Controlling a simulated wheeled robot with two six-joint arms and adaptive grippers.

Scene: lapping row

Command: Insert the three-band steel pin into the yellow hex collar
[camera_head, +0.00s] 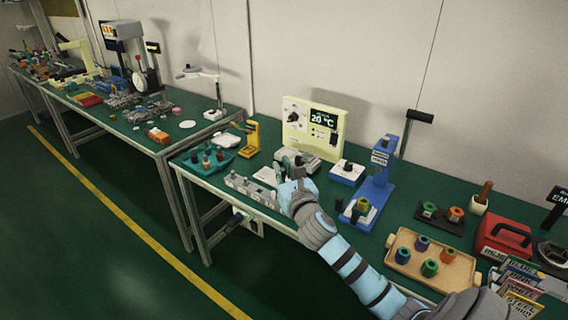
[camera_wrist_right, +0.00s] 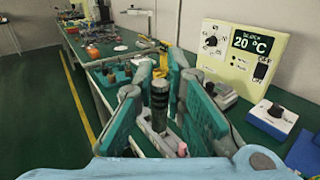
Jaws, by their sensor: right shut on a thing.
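My right gripper (camera_wrist_right: 160,104) is shut on the steel pin (camera_wrist_right: 159,99), which stands roughly upright between the teal finger pads. The pin is grey with dark bands around it. In the head view my right gripper (camera_head: 288,183) is over the front part of the bench, and the pin is too small to make out there. A yellow hex collar (camera_head: 362,203) sits on the base of the blue press stand (camera_head: 381,172), to the right of the gripper and apart from it. My left gripper is not in view.
A grey rack (camera_head: 250,189) lies left of the gripper, with a teal pin holder (camera_head: 207,161) behind it. The cream 20 °C panel (camera_head: 318,127) stands behind. A wooden tray (camera_head: 445,285) with several coloured collars and a red box (camera_head: 503,238) are at the right.

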